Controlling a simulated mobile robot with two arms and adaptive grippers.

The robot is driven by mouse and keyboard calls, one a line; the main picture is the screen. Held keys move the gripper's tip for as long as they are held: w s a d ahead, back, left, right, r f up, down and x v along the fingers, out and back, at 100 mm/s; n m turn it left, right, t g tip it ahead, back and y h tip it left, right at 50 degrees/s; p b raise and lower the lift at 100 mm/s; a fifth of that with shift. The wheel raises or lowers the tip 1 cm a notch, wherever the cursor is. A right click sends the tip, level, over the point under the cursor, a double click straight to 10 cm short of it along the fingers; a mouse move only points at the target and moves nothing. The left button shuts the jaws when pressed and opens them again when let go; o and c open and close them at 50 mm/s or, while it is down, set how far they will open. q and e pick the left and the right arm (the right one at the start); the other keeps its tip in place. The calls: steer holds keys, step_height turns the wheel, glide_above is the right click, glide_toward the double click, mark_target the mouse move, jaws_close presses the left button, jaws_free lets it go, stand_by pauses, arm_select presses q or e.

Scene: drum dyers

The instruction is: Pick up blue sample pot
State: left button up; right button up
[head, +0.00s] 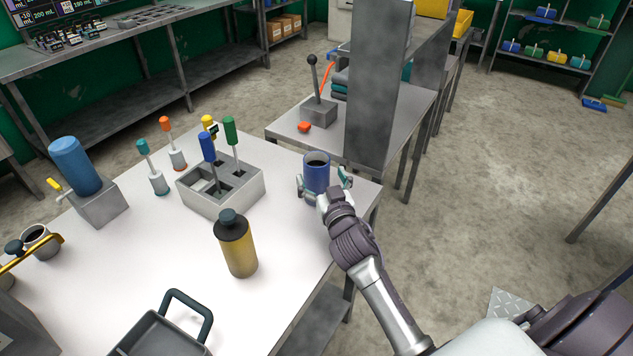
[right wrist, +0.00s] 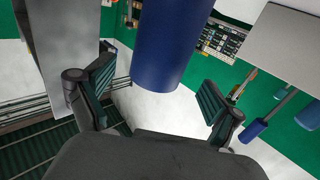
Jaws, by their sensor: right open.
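The blue sample pot (head: 316,172) is a dark blue cylinder with an open top at the right edge of the white table (head: 130,270). In the right wrist view the pot (right wrist: 170,45) hangs down from the top of the picture between the two green-padded fingers. My right gripper (head: 323,184) is open, with one finger on each side of the pot. In the right wrist view gaps show between the pot and both fingers of the gripper (right wrist: 157,98). My left gripper is not in view.
A grey block (head: 222,203) holding blue, green and yellow-handled tools stands left of the pot. A yellow bottle with a dark cap (head: 238,250) stands nearer. A grey tray (head: 160,335) is at the front. A grey pillar (head: 378,85) rises behind the pot.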

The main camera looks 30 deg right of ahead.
steer(key=w, duration=0.2)
steer(key=w+d+p, duration=0.1)
steer(key=shift+w+r, duration=0.25)
steer(key=shift+w, duration=0.15)
steer(key=shift+w+f, duration=0.1)
steer(key=shift+w, duration=0.3)
steer(key=shift+s, duration=0.1)
steer(key=shift+c, duration=1.1)
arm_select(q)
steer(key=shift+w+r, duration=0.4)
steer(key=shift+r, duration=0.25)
arm_select(e)
jaws_close()
